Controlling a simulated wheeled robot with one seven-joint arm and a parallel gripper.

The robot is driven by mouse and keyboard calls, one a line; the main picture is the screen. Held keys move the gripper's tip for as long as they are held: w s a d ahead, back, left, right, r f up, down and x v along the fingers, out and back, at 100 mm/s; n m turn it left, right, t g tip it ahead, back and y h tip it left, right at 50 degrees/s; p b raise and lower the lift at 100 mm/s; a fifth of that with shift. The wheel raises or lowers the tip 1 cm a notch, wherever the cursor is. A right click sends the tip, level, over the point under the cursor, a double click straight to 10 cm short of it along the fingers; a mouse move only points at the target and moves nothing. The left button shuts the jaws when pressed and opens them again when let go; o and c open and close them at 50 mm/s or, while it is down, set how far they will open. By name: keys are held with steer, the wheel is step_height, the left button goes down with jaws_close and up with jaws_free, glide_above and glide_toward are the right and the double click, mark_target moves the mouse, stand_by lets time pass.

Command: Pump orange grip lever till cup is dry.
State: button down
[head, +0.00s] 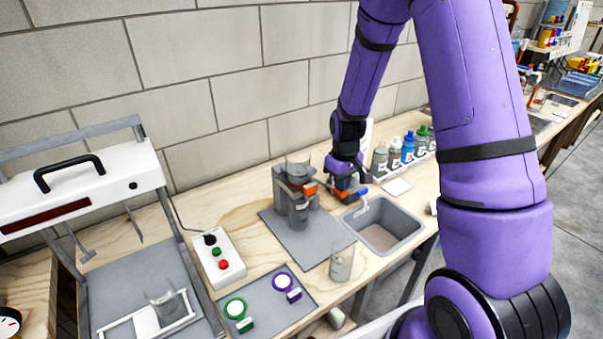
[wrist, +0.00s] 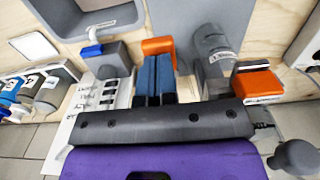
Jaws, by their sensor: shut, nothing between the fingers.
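A grey pump unit (head: 297,200) stands on the grey mat, with a clear cup (head: 298,167) on top; whether liquid is in the cup is too small to tell. An orange block (head: 310,188) is on the unit's side; it shows at right in the wrist view (wrist: 258,84). A second orange piece, which looks like the grip lever (wrist: 157,46), lies just beyond my blue fingertips and also shows under my gripper in the head view (head: 345,194). My gripper (wrist: 155,60) is shut and empty, pointing down; contact with the orange piece is unclear.
A grey sink (head: 405,222) with a blue-tipped tap (head: 364,190) is to the right. Several bottles (head: 408,148) stand behind it. A control box (head: 220,258) and a white-topped frame (head: 80,195) are at left.

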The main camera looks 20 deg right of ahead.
steer(key=shift+f, duration=2.65)
steer(key=shift+r, duration=3.6)
stand_by(1.2)
